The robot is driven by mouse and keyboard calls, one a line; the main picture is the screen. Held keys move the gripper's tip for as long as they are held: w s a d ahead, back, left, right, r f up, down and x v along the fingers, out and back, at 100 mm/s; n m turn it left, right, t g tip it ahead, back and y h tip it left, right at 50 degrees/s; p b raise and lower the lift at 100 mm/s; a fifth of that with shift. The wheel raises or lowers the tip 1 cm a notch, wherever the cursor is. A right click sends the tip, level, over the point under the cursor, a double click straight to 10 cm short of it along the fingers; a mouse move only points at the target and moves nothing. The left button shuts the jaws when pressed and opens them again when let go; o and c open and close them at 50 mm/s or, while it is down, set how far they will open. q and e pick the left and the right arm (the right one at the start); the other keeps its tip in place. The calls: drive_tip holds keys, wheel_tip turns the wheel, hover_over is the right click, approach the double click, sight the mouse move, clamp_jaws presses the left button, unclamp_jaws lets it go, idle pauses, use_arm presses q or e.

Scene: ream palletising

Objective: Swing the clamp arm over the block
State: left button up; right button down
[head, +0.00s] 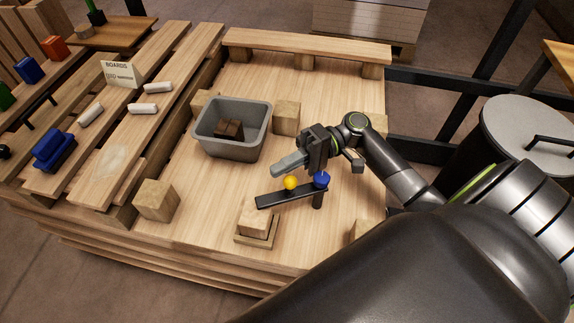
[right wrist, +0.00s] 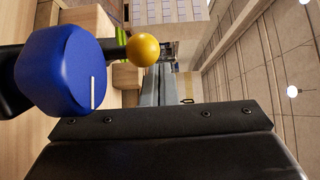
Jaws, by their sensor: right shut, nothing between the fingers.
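The clamp arm (head: 272,199) is a black bar on a short dark post (head: 318,201), with a blue knob (head: 322,179) at the pivot and a yellow ball (head: 291,183) along the bar. Its free end points left, by the far side of the wooden block (head: 254,220); I cannot tell whether it overlaps the block. The block sits on a small wooden base (head: 243,240). My right gripper (head: 276,170) is shut and empty, just behind and above the yellow ball. In the right wrist view, the blue knob (right wrist: 65,70) and yellow ball (right wrist: 142,50) are close. My left gripper is out of view.
A grey bin (head: 232,150) holding brown blocks stands behind the clamp. Wooden cubes (head: 156,200) stand around the pallet top. At left, a slatted bench carries white rolls (head: 143,108), a blue object (head: 54,149) and a sign (head: 120,73). A grey drum (head: 530,135) stands at right.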

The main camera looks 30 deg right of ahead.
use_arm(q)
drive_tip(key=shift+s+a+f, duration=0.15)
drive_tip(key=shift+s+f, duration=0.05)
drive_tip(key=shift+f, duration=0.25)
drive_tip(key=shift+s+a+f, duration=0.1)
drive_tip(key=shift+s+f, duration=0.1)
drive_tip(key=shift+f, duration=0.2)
use_arm(e)
drive_tip(key=shift+r, duration=2.1)
use_arm(q)
drive_tip(key=shift+p, duration=0.3)
